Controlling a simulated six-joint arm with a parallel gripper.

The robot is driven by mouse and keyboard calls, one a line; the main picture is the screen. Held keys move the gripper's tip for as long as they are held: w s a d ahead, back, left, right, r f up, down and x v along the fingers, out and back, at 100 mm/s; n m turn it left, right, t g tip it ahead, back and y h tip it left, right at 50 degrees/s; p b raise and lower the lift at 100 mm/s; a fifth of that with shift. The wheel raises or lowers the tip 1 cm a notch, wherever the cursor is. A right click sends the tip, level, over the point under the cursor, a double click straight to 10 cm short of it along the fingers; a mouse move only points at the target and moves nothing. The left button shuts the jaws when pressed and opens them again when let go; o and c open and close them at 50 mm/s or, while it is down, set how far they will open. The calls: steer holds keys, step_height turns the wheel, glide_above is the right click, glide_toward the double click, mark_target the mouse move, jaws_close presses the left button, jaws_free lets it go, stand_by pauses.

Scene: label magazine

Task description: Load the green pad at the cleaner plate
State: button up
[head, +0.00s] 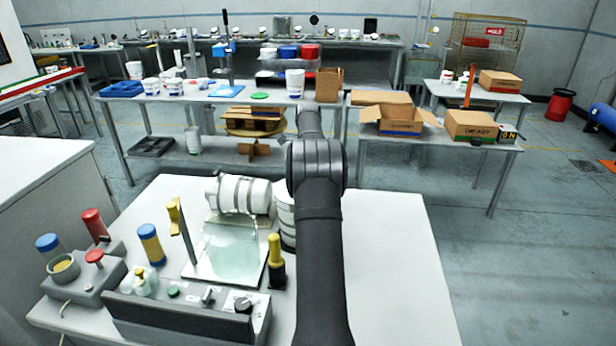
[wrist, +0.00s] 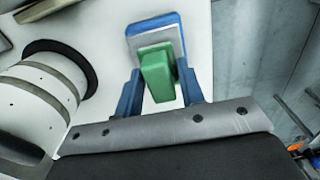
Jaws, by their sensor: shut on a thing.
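The green pad (wrist: 157,82) shows in the wrist view as a green block between the two blue fingers of my gripper (wrist: 162,72). My gripper is shut on it. Just beyond the pad is a grey plate with a blue edge (wrist: 153,22); I cannot tell whether the pad touches it. In the head view my dark arm hides my gripper and the pad. A pale plate with a greenish glassy surface (head: 232,248) lies on the white bench, left of my arm. I cannot tell whether this is the cleaner plate.
A white roll (head: 240,195) stands behind the pale plate and shows in the wrist view (wrist: 40,85). A yellow-topped dark bottle (head: 276,262) and a grey control box (head: 185,318) are near it. The bench's right side (head: 395,260) is clear.

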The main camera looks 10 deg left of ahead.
steer(key=shift+f, duration=0.95)
stand_by(0.6)
stand_by(0.5)
steer(key=shift+r, duration=3.55)
steer(key=shift+s+d+f+n, duration=0.1)
steer(key=shift+d+f+n, duration=0.05)
steer(key=shift+d+n, duration=0.35)
steer(key=s+d+f+n, duration=0.1)
steer(key=s+d+n, duration=0.1)
steer(key=n, duration=0.3)
steer(key=s+d+f+n, duration=0.1)
steer(key=s+d+n, duration=0.1)
steer(key=d+n, duration=0.3)
steer(key=s+d+f+n, duration=0.2)
steer(key=d+n, duration=0.1)
steer(key=n, duration=0.2)
steer(key=shift+d+f+n, duration=0.1)
steer(key=shift+d+n, duration=0.2)
steer(key=shift+d, duration=0.1)
steer(key=shift+s+d+f+n, duration=0.2)
steer(key=shift+s+d+n, duration=0.2)
steer(key=shift+n, duration=0.3)
